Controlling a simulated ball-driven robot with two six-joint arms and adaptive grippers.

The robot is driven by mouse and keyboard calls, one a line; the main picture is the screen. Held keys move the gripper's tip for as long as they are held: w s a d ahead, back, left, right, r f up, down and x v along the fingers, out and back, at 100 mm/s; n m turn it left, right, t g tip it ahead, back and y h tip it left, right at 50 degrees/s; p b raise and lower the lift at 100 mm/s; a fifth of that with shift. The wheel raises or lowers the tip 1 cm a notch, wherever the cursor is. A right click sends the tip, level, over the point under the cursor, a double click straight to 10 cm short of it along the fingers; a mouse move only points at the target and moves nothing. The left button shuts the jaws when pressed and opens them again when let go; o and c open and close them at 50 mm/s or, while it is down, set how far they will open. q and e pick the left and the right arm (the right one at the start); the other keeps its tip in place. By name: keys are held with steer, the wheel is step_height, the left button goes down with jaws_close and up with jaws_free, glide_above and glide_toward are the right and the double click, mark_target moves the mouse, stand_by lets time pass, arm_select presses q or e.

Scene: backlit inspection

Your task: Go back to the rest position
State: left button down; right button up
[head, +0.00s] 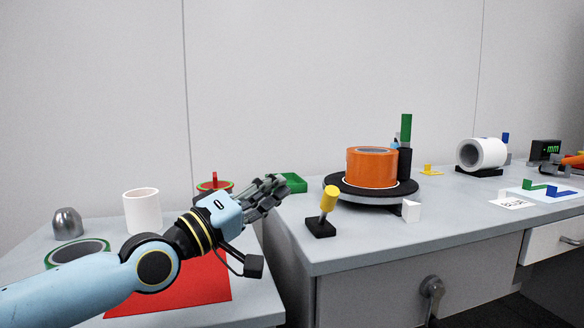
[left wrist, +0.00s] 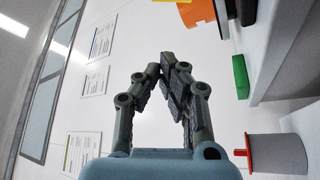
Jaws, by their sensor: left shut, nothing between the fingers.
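My left gripper (head: 268,192) is at the end of the light blue arm that comes in from the left. It is raised above the table area near the gap between the two benches and points to the right. In the left wrist view its fingers (left wrist: 165,68) meet at the tips, shut, with nothing between them. My right gripper is in neither view.
An orange ring (head: 371,166) sits on a black turntable (head: 350,190). A yellow-topped stand (head: 329,200) is close right of my left gripper. A green tray (head: 292,182) is behind it. A white cylinder (head: 142,210) and red sheet (head: 200,285) are on the left bench.

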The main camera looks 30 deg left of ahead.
arm_select(q)
steer(key=v, duration=0.3)
steer(key=shift+a, duration=0.1)
steer(key=shift+f, duration=0.15)
